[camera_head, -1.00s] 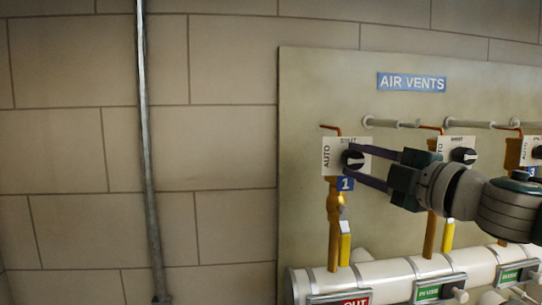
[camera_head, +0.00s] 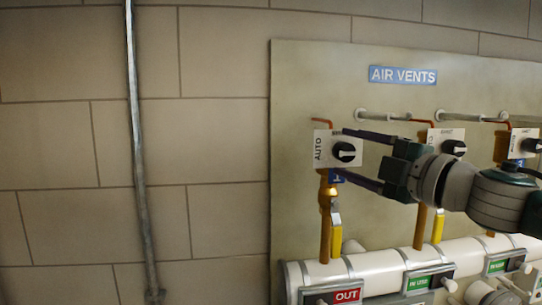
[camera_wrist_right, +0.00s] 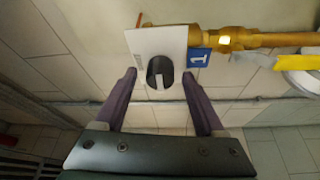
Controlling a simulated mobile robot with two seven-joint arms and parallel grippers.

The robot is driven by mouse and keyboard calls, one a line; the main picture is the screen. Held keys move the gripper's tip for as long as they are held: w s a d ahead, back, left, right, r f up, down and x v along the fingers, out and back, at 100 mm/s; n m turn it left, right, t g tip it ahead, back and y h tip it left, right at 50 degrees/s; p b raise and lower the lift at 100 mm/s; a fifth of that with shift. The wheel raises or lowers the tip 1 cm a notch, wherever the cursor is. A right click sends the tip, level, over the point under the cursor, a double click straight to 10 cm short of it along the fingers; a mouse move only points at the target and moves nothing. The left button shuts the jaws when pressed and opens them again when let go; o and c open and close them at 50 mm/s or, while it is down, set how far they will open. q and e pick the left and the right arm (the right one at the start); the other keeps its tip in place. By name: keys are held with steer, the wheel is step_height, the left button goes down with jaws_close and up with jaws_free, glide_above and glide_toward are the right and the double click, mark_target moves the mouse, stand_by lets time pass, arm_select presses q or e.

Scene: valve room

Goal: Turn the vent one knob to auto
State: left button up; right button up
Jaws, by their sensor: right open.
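The vent one knob (camera_head: 344,152) is a round black knob on a white plate (camera_head: 323,141) marked AUTO at its left, with a blue 1 tag (camera_head: 336,176) below. Its white mark runs roughly level in the head view. The wrist view shows the knob (camera_wrist_right: 160,71) with the mark toward the picture's lower side. My right gripper (camera_head: 342,157) is open, one finger above and one below the knob. In the wrist view its fingertips (camera_wrist_right: 158,74) are apart, with a gap on each side of the knob. My left gripper is not in view.
Further right are a second knob (camera_head: 453,148) and a third (camera_head: 531,146), partly behind my arm. Brass pipes with yellow levers (camera_head: 336,230) and a white horizontal pipe (camera_head: 375,267) with tags run below. A metal conduit (camera_head: 139,150) is on the bare wall at left.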

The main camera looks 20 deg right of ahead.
steer(key=s+d+b, duration=0.1)
steer(key=s+b, duration=0.4)
steer(key=s, duration=0.4)
steer(key=shift+s+d+f, duration=0.2)
steer(key=shift+s+f, duration=0.15)
